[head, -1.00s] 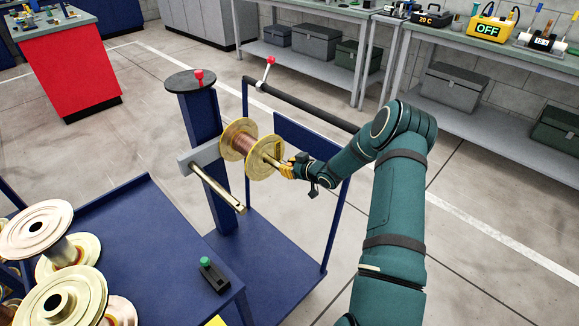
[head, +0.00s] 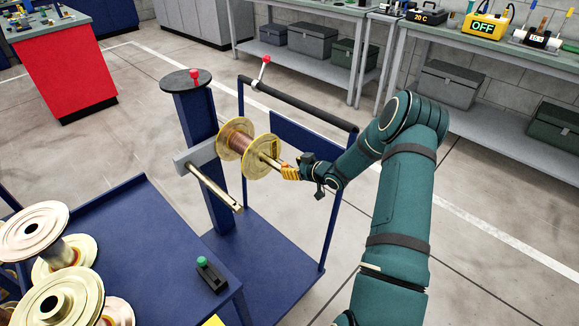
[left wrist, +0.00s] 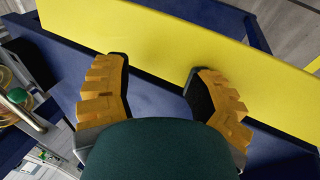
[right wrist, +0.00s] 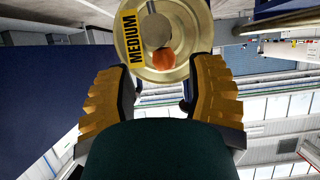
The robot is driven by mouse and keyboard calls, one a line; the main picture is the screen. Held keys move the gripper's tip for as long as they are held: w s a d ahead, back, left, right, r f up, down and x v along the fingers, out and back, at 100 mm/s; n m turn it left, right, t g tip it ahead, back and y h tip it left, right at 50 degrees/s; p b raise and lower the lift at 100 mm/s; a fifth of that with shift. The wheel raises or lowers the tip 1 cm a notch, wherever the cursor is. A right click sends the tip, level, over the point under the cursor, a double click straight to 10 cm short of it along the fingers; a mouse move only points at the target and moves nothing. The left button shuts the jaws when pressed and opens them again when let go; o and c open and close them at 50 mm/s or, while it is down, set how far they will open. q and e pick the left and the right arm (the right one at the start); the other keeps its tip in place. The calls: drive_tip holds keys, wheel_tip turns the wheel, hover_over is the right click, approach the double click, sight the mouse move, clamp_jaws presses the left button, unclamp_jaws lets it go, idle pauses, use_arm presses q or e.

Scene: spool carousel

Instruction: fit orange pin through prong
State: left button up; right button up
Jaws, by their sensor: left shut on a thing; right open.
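A copper-coloured spool (head: 237,140) with gold flanges sits on the upper prong of the blue post (head: 198,118). Its near flange carries a yellow MEDIUM label in the right wrist view (right wrist: 134,38). A rounded orange thing (right wrist: 163,59), perhaps the orange pin's head, shows by the hub; its shaft is not visible. A lower gold prong (head: 214,186) is bare. My right gripper (head: 284,169) is open, just off the prong's end (head: 267,160). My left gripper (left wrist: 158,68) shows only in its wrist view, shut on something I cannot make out.
A blue cart tray (head: 140,240) at lower left carries several gold spools (head: 60,295) and a black block with a green knob (head: 208,275). A yellow panel (left wrist: 200,60) lies close to my left fingers. A blue frame with a black bar (head: 300,103) stands behind the spool.

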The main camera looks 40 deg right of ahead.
drive_tip(key=shift+v, duration=2.5)
drive_tip(key=shift+f, duration=0.15)
